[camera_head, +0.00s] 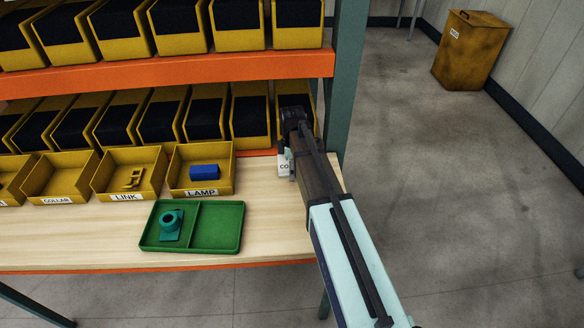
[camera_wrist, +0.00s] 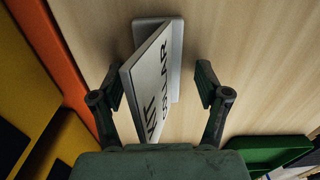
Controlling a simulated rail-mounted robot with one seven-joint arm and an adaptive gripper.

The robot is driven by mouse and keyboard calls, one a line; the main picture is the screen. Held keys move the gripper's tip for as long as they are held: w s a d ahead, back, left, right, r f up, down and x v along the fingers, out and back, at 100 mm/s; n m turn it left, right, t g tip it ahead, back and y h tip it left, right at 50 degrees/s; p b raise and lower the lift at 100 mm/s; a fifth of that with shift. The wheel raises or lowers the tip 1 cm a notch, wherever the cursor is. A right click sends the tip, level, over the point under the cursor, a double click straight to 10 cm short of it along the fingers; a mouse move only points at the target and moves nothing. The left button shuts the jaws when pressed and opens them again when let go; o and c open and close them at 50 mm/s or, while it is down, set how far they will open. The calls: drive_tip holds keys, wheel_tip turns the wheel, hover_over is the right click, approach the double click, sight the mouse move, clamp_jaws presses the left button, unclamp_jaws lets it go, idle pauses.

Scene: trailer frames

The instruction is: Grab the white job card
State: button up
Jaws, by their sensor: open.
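The white job card (camera_head: 284,168) stands on the wooden table at the right, partly hidden behind my arm. In the wrist view the card (camera_wrist: 152,75) looks like a folded stand with black lettering, with KIT and COLLAR partly readable. My gripper (camera_wrist: 161,84) is open, one finger on each side of the card. The left finger is very near the card's lettered face; whether it touches cannot be told. A gap shows between the right finger and the card. In the head view my gripper is mostly hidden behind my arm.
A green tray (camera_head: 218,248) with a teal part (camera_head: 170,222) lies left of the card. Yellow bins, including LINK (camera_head: 127,196) and LAMP (camera_head: 201,193), line the table's back. An orange shelf beam (camera_head: 180,76) and a green post (camera_head: 345,80) stand close to my arm.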

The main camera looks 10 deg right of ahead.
drive_tip(key=c, duration=1.2)
drive_tip(key=shift+c, duration=0.2)
drive_tip(key=shift+r, duration=0.2)
